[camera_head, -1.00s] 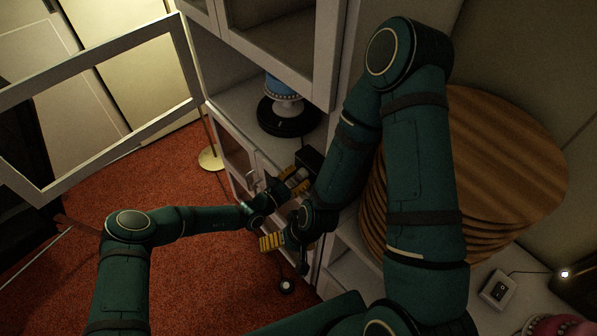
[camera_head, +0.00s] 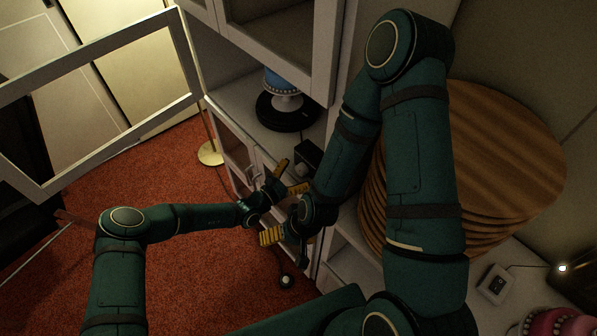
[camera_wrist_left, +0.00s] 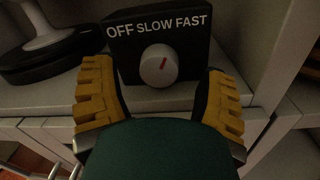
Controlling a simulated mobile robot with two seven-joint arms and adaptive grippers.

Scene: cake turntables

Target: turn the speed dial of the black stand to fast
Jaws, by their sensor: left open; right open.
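The black stand (camera_head: 270,112) carries a blue cake on a white pedestal on the shelf; part of its base shows in the left wrist view (camera_wrist_left: 40,68). The black control box (camera_wrist_left: 190,48) reads OFF, SLOW, FAST and bears a round white dial (camera_wrist_left: 158,66). The dial's red mark points up and a little right, between straight up and FAST. My left gripper (camera_head: 291,175) is open, its yellow fingers on either side of the dial and apart from it. My right gripper (camera_head: 285,242) is open and empty, lower down, beside the cabinet front.
An open glazed cabinet door (camera_head: 110,105) stands at the left. A stack of round wooden boards (camera_head: 500,160) is at the right, behind my right arm. Another control box (camera_head: 495,284) and a pink cake (camera_head: 560,322) are at the lower right.

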